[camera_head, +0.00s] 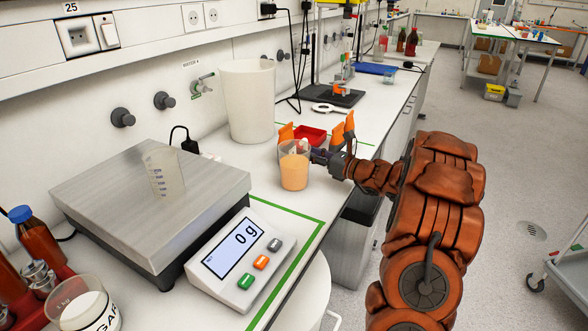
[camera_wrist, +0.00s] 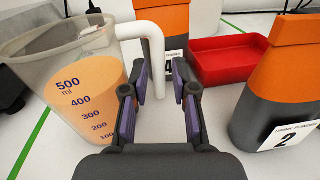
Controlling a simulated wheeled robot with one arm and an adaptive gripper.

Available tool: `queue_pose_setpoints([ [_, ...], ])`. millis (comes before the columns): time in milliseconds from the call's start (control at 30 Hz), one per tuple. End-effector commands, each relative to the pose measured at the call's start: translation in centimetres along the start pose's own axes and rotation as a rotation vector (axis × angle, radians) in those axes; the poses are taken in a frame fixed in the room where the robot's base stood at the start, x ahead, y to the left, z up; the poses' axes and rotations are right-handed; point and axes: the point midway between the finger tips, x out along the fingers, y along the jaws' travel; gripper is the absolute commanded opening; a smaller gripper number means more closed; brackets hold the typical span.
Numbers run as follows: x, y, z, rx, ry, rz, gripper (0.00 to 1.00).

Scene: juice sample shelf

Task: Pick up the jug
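A clear measuring jug (camera_head: 294,170) with orange liquid stands on the bench, to the right of the scale. The wrist view shows the jug (camera_wrist: 75,90) at the left, with printed marks up to 500 ml and a white handle (camera_wrist: 157,62). My gripper (camera_head: 322,157) is low beside the jug on its handle side. In the wrist view my gripper (camera_wrist: 160,82) is open, its two fingers apart with the lower part of the handle between them. I see a gap on either side of the handle, and cannot tell whether a finger touches it.
A metal scale (camera_head: 150,205) reading 0 g bears an empty beaker (camera_head: 164,172). A large white container (camera_head: 247,100) stands behind the jug. Orange-and-grey packs (camera_wrist: 282,85) and a red tray (camera_wrist: 228,58) stand close around my gripper. The bench edge is near.

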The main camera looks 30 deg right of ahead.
Motion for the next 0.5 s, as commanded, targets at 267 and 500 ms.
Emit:
queue_pose_setpoints([
  [267,2.6,0.2,0.0,-0.001,0.001,0.003,0.27],
  [500,2.9,0.2,0.0,-0.002,0.000,0.004,0.27],
])
